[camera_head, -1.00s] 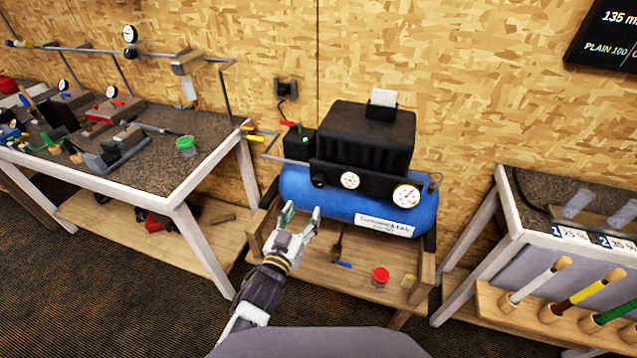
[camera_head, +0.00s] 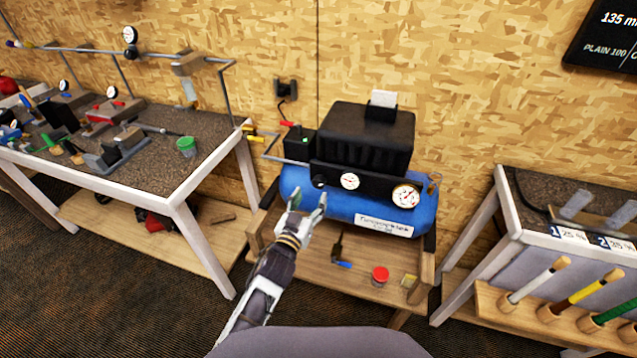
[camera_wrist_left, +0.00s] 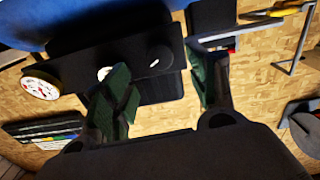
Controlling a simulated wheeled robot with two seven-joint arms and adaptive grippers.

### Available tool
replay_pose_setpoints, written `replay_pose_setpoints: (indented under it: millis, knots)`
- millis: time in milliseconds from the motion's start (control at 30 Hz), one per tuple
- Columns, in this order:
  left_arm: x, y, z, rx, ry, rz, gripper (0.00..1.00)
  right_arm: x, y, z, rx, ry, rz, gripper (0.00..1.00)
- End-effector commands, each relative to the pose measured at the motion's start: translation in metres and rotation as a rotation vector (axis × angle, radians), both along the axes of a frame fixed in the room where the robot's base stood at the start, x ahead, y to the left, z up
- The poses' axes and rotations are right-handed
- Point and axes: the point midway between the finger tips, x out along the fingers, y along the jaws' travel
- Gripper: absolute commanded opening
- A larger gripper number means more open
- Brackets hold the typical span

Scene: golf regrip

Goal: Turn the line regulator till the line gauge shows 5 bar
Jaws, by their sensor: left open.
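The blue compressor (camera_head: 345,205) carries a black panel with a round black knob (camera_head: 319,181) at its left end, which looks like the regulator. A small white gauge (camera_head: 349,181) is right of the knob, and a larger gauge (camera_head: 406,196) is farther right. Their readings are too small to tell, and I cannot tell which is the line gauge. My left gripper (camera_head: 308,200) is open and empty, just below and in front of the knob. In the left wrist view the knob (camera_wrist_left: 159,58) shows between the open fingers (camera_wrist_left: 162,82), apart from them; a finger partly hides the small gauge (camera_wrist_left: 104,73). My right gripper is out of view.
The compressor stands on a wooden cart with a red-lidded jar (camera_head: 380,275) on its lower shelf. A red-handled valve (camera_head: 288,124) is near the wall.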

Motion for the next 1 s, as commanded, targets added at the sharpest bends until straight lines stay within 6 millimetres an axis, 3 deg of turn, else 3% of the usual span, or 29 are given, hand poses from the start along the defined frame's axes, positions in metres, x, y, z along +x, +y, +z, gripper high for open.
replay_pose_setpoints:
  millis: [700,1000]
  knots:
    - [0.057,-0.02,0.0,0.001,0.0,0.0,0.58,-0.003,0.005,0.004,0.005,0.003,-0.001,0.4]
    - [0.072,-0.025,0.0,0.0,0.001,0.0,0.58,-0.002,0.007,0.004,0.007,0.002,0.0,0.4]
